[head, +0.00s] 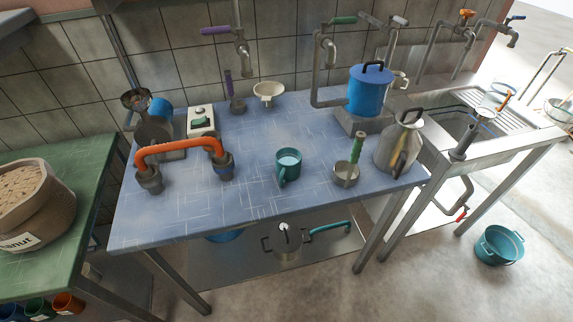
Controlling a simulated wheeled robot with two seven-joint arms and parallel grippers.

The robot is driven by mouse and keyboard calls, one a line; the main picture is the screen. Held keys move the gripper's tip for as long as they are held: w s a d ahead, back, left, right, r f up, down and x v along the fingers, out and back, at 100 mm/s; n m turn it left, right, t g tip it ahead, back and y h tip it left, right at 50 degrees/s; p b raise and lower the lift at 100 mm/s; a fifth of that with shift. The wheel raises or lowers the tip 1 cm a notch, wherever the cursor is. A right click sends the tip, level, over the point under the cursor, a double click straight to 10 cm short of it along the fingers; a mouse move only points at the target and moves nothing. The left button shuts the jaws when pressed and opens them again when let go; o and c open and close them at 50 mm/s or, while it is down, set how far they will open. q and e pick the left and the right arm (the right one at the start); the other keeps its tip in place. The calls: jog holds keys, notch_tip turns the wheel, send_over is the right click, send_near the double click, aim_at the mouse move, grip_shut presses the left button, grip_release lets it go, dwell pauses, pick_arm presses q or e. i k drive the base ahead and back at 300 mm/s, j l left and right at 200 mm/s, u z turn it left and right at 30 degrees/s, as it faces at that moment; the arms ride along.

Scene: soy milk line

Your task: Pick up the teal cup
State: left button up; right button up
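The teal cup (290,174) stands upright on the blue table (250,205), a little right of the table's middle and toward its front. Its handle faces the front left of the picture. The inside of the cup looks pale; I cannot tell whether it holds liquid. Neither of my grippers is in view, and nothing touches the cup.
An orange curved pipe (180,143) with dark ends is left of the cup. A metal ladle with a green handle (357,148) and a steel jug (396,150) are to its right. A blue lidded pot (369,92) stands behind. Table surface around the cup is clear.

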aim_at(288, 160)
jog(key=l+u, duration=0.5)
jog(key=k+l+u, duration=0.15)
jog(key=l+u, duration=0.35)
jog(key=l, duration=0.15)
